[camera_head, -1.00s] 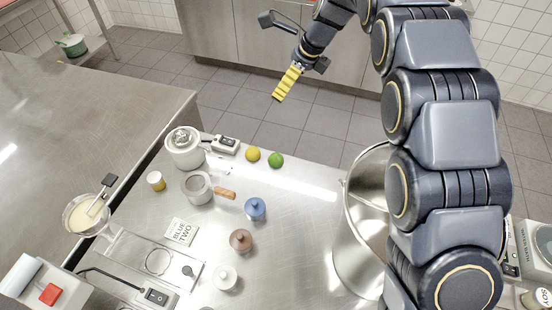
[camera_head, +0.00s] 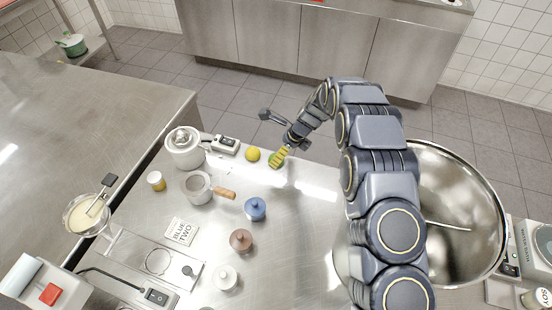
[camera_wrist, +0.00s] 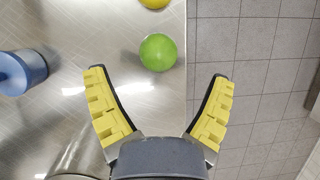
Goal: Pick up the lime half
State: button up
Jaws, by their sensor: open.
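The green lime half (camera_wrist: 158,52) rests on the steel worktop near its edge; in the wrist view only its rounded green skin shows. It lies just beyond my open gripper (camera_wrist: 158,84), roughly between the lines of the two yellow-padded fingers and touching neither. In the head view my gripper (camera_head: 279,157) is over the lime's spot at the worktop's far edge and hides most of it; a bit of green (camera_head: 272,163) shows beside the fingers. The jaws hold nothing.
A yellow lemon (camera_head: 253,154) lies just left of the lime. A large steel bowl (camera_head: 478,190) is at right. Tiled floor (camera_wrist: 250,60) drops away past the edge.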

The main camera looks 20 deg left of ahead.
jog(key=x, duration=0.4)
jog(key=shift+s+d+f, duration=0.1)
jog(key=shift+f, duration=0.05)
jog(key=c, duration=1.3)
jog(key=shift+o, duration=0.2)
